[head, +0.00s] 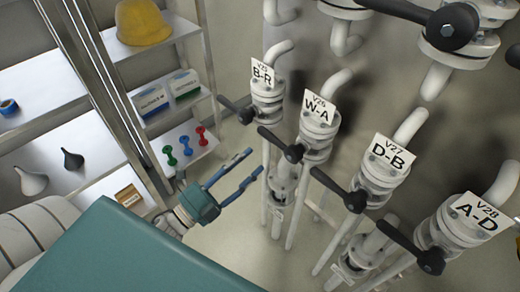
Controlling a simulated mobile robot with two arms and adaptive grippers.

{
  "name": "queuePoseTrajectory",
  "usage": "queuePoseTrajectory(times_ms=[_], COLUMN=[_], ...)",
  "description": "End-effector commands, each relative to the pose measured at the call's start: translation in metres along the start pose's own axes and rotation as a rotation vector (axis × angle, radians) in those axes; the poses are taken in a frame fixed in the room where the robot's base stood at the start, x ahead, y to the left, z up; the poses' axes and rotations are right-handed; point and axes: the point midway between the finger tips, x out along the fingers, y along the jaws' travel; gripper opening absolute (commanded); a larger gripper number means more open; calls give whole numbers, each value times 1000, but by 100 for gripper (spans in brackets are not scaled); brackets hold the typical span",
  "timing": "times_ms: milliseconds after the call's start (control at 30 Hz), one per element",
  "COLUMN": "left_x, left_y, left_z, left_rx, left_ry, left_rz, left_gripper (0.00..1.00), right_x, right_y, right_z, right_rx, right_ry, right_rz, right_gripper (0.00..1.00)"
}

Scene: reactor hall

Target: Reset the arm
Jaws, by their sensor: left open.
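My left gripper (243,176) is in the middle of the head view, left of the valves. Its two blue-grey fingers are spread apart, with nothing between them. It appears in front of the floor and the lower pipes, below the V25 valve (268,98). A teal part of my left arm (130,255) fills the lower left. My right gripper is not in view.
Labelled valves V26 (319,125), V27 (385,170) and V28 (450,230) with black handles stand on the right. On the left, shelves (65,108) hold a yellow helmet (142,22), boxes (150,100), funnels (32,181) and small coloured items (186,145).

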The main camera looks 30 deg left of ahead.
Motion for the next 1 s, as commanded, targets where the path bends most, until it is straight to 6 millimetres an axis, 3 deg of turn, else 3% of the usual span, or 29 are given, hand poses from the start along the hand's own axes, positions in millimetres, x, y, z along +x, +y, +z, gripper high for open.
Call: queuePoseTrajectory(times_ms=[200, 767, 867, 967, 1000], left_x=[-19, -20, -22, -30, -35], left_y=[0, 1, 17, 60, 84], left_z=[0, 0, 5, 15, 19], left_rx=[1, -2, -45, -157, -221], left_ry=[-1, -2, -28, -97, -135], left_rz=[0, 1, 29, 102, 145], left_gripper=[44, 44, 44, 44, 44], right_x=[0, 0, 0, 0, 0], right_y=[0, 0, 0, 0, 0], right_z=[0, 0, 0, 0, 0], right_rx=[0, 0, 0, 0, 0], right_ry=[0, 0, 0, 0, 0], right_rz=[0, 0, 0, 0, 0], right_gripper=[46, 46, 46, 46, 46])
